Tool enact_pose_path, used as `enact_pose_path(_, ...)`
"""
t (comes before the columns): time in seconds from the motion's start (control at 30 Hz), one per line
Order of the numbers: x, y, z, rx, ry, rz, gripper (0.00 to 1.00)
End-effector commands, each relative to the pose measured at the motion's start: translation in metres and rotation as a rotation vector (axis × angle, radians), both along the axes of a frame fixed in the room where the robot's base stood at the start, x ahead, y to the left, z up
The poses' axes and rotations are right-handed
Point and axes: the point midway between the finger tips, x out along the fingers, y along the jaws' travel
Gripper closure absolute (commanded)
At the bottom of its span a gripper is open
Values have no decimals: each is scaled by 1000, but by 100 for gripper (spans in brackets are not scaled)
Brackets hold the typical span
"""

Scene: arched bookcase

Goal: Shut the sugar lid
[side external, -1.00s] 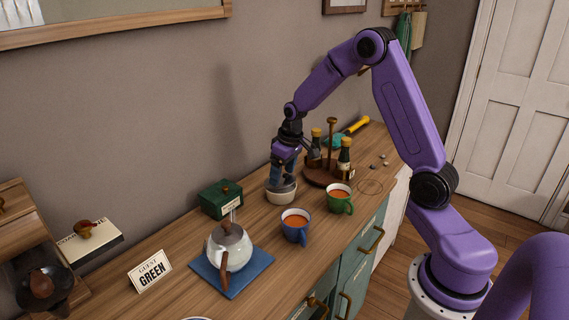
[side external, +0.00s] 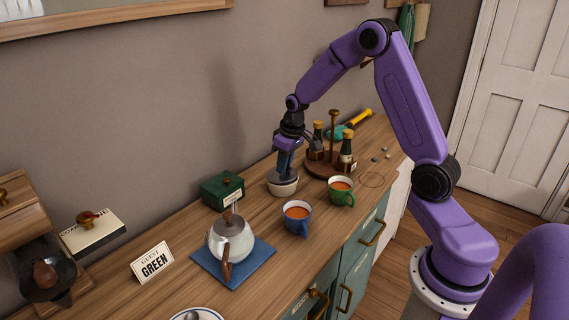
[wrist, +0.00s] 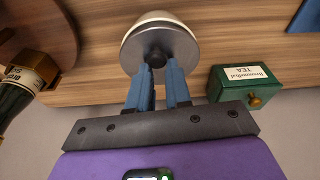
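The sugar bowl (side external: 283,188) is a small pale pot on the wooden counter, beside the turntable. Its round grey metal lid (wrist: 178,47) has a dark knob and covers most of the bowl's mouth in the wrist view. A strip of white bowl rim (wrist: 158,17) shows past the lid's upper edge; I cannot tell whether the lid is fully seated. My gripper (wrist: 158,68) is directly above, its two blue fingers close on either side of the knob and apparently shut on it. The fingertips partly hide the knob. The gripper also shows in the side view (side external: 285,172).
A green tea box (side external: 222,190) stands left of the bowl. A turntable with bottles (side external: 328,165) is on the right. A blue mug (side external: 297,219) and a green mug (side external: 341,192) stand in front. A teapot (side external: 231,240) sits on a blue mat (side external: 255,260).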

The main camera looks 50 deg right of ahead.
Motion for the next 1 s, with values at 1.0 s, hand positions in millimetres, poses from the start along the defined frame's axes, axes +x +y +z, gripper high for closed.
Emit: enact_pose_path(1.0, -8, -1, -9, 9, -82, -1, 88)
